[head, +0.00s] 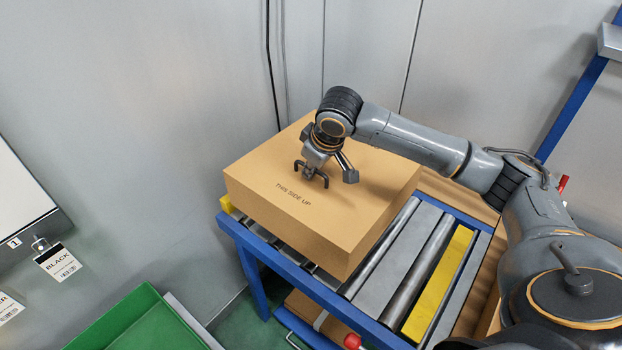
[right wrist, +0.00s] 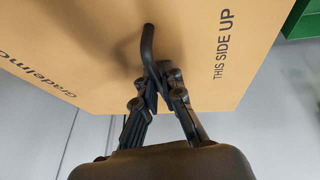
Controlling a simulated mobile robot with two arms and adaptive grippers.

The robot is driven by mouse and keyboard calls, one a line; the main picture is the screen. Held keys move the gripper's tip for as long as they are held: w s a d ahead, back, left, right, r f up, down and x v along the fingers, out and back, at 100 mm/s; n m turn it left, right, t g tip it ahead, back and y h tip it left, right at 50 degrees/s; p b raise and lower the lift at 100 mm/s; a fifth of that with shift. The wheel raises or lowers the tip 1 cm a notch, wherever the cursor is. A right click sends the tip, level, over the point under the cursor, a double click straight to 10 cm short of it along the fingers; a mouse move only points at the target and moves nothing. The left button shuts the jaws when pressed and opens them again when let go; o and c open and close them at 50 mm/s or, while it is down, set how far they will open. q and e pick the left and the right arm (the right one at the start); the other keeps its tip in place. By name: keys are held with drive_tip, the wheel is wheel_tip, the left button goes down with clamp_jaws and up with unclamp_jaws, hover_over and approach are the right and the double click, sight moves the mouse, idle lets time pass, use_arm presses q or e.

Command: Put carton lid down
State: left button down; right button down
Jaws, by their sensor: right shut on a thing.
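The carton lid (head: 310,205) is a large tan cardboard box shape marked "THIS SIDE UP". It looks level, over the left part of the roller conveyor; its lower edge hides what is beneath, and I cannot tell whether it touches the rollers. A dark bent handle (right wrist: 148,45) stands on its top. My right gripper (head: 314,174) is above the lid's top, shut on this handle. The right wrist view shows its fingers (right wrist: 158,85) closed around the handle's lower part. My left gripper is in neither view.
The conveyor has a blue frame (head: 285,268), grey rollers and a yellow strip (head: 440,283), with bare rollers right of the lid. A grey wall (head: 170,100) stands close behind. A green bin (head: 140,325) is at the lower left, near a "BLACK" label tag (head: 58,262).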

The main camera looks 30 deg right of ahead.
drive_tip(key=w+f, duration=0.1)
drive_tip(key=f, duration=0.1)
drive_tip(key=w+d+f, duration=0.1)
drive_tip(key=f, duration=0.1)
drive_tip(key=shift+w+d+p, duration=0.15)
drive_tip(key=shift+w+p, duration=0.2)
drive_tip(key=shift+w, duration=0.05)
drive_tip(key=shift+w+d+f, duration=0.1)
drive_tip(key=shift+w+f, duration=0.1)
drive_tip(key=shift+f, duration=1.65)
drive_tip(key=c, duration=1.5)
unclamp_jaws()
drive_tip(key=shift+s, duration=0.1)
drive_tip(key=b+v, duration=0.1)
drive_tip(key=v, duration=1.1)
drive_tip(key=shift+f, duration=0.1)
